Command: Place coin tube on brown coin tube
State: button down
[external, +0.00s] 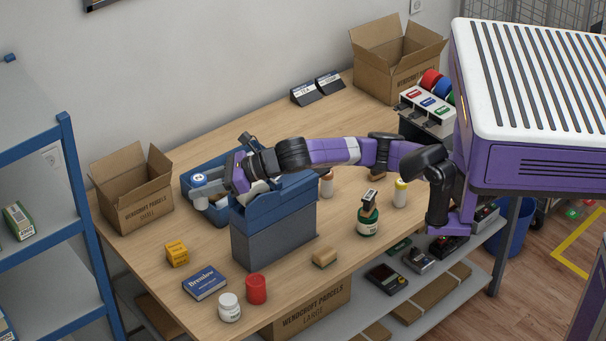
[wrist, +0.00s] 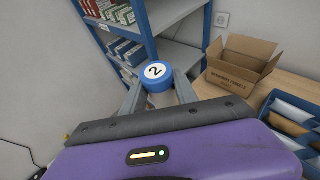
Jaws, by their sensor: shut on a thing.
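My gripper (wrist: 159,88) is shut on a coin tube with a blue cap marked 2 (wrist: 157,71). In the external view this blue-capped tube (external: 199,180) is held at the far left end of my arm, above the blue tray's left side. A white tube with a brownish top (external: 327,186) stands on the table below my forearm, to the right of the held tube and well apart from it. It looks like the brown coin tube. Its upper part is close under my arm in the picture.
A tall blue-and-grey box (external: 272,232) stands in front of my arm. A blue tray (external: 214,214) with envelopes lies behind it. A small open carton (external: 134,205) is left.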

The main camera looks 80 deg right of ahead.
jog(key=s+d+h, duration=0.1)
jog(key=s+d, duration=0.2)
jog(key=d, duration=0.8)
jog(key=s+d+m, duration=0.1)
jog(key=s+d, duration=0.2)
jog(key=d, duration=0.8)
jog(key=s+d+h, duration=0.1)
jog(key=s+d, duration=0.3)
jog(key=d, duration=0.8)
jog(key=s+d, duration=0.6)
jog(key=s, duration=0.3)
jog(key=s+d, duration=0.7)
jog(key=s, duration=0.2)
jog(key=a+n+y, duration=0.1)
jog(key=a+y, duration=0.1)
jog(key=a, duration=0.3)
jog(key=f+p, duration=0.1)
jog(key=f, duration=0.5)
jog(key=f+p, duration=0.1)
jog(key=f, duration=0.6)
jog(key=s+f+p, duration=0.1)
jog(key=f, duration=0.5)
jog(key=shift+a+f, duration=0.1)
jog(key=shift+f, duration=0.3)
jog(key=shift+f, duration=0.1)
jog(key=c, duration=0.9)
grip_release()
jog(key=shift+c, duration=0.2)
